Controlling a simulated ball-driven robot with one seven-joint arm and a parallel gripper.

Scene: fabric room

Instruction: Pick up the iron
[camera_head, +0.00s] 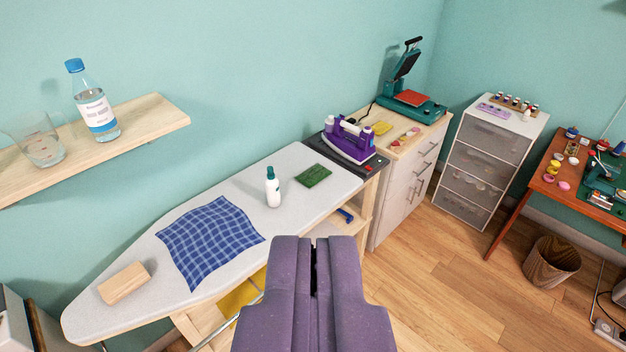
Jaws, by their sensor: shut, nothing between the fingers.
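The iron (348,139) is purple and white. It rests on a dark stand (360,162) at the far right end of the ironing board (150,255). My gripper (315,245) is at the bottom centre of the view, shut and empty, with a thin dark line between its fingers. It appears in front of the board's near edge, well apart from the iron. The iron's underside is hidden by its stand.
A wall shelf (160,115) holds a water bottle (95,105) and a glass (40,140). Wooden floor at right is partly clear around a basket (552,262).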

